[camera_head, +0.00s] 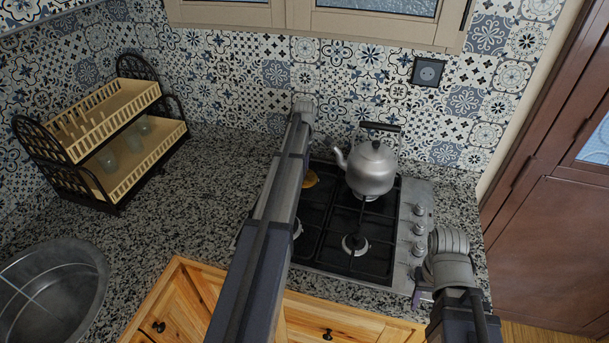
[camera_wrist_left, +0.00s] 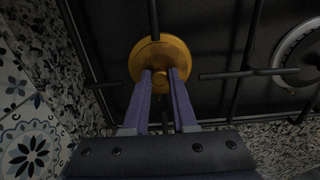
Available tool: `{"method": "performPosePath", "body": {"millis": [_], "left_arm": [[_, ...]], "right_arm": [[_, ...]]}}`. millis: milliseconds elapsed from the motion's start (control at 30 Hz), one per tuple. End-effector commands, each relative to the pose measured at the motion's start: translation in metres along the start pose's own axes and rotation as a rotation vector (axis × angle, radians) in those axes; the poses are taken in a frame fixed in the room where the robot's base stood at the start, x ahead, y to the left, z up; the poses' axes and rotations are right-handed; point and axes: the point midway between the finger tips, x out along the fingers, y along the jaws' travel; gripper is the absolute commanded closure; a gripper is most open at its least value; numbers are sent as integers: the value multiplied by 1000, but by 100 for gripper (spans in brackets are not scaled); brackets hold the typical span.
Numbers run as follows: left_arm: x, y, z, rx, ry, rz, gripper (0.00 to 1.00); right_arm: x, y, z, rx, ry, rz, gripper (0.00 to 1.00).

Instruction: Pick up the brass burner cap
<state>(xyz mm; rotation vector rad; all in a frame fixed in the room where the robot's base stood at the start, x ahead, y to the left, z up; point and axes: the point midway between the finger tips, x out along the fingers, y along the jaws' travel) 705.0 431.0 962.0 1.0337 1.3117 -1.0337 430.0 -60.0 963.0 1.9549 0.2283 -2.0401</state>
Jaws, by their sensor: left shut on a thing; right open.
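The brass burner cap (camera_wrist_left: 160,55) is a round golden disc at the top middle of the left wrist view. In the head view only its edge (camera_head: 311,178) shows, beside my left arm over the back-left of the black hob (camera_head: 320,238). My left gripper (camera_wrist_left: 160,76) has its two purple fingers shut on the cap's small middle knob. Whether the cap rests on the hob or is raised I cannot tell. My left gripper is hidden behind its arm in the head view. My right gripper (camera_head: 421,297) is open at the hob's front right corner, partly hidden by its wrist.
A grey kettle (camera_head: 371,170) stands on the back-right burner, right of the cap. Control knobs (camera_head: 418,229) line the hob's right side. A dish rack (camera_head: 105,135) and a round metal sink (camera_head: 55,290) are at the left. Granite counter (camera_head: 205,195) between them is clear.

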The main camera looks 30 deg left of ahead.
Motion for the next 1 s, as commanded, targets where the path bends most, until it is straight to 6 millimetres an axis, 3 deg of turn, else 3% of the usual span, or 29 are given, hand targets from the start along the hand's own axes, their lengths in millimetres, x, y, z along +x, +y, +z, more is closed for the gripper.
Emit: {"method": "performPosePath", "body": {"millis": [267, 433, 1000], "left_arm": [[-4, 0, 0, 0, 0, 0, 100], [-16, 0, 0, 0, 0, 0, 100], [-95, 0, 0, 0, 0, 0, 100]], "right_arm": [[-4, 0, 0, 0, 0, 0, 50], [-16, 2, 1, 0, 0, 0, 50], [-94, 9, 6, 0, 0, 0, 50]]}}
